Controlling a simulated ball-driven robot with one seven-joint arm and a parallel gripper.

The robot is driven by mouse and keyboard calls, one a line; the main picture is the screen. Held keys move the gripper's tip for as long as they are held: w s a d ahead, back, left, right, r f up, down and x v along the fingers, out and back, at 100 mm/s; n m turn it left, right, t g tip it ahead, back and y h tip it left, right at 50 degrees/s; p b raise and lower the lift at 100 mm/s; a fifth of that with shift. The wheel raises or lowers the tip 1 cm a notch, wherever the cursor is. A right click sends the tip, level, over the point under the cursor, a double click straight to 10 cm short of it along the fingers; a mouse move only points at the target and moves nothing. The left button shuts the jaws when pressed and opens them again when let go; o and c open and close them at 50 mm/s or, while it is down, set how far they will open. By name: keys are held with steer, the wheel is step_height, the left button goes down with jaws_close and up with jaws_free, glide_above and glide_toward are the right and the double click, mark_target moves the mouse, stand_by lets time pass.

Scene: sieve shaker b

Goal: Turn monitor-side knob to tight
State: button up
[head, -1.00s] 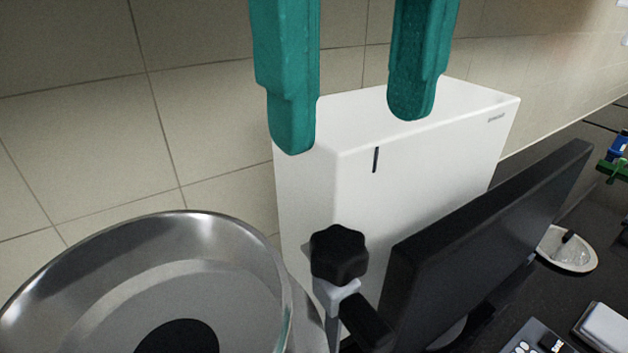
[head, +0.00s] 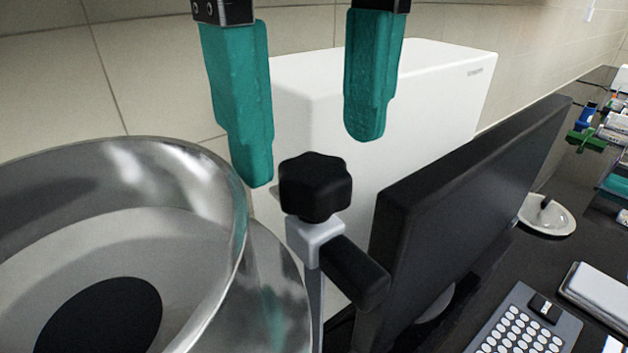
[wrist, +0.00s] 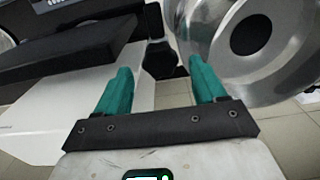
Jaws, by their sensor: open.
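The monitor-side knob (head: 316,187) is a black lobed knob on top of a grey clamp (head: 315,238) with a black arm, between the metal sieve bowl and the monitor. My gripper (head: 313,160) is open and empty, with two teal fingers. In the wrist view the knob (wrist: 159,60) shows beyond the gap between the fingers (wrist: 160,75). The knob's marking or turn position cannot be told.
The shiny metal bowl (head: 215,290) stands close on the left. The black monitor (head: 465,205) stands close on the right. A white box-shaped unit (head: 420,85) is behind. A keyboard (head: 525,325) and a white dish (head: 547,215) lie on the dark bench at the right.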

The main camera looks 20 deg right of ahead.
steer(key=shift+f+b, duration=0.7)
steer(key=shift+f, duration=0.4)
steer(key=shift+c, duration=0.5)
steer(key=c, duration=1)
steer(key=shift+o, duration=0.2)
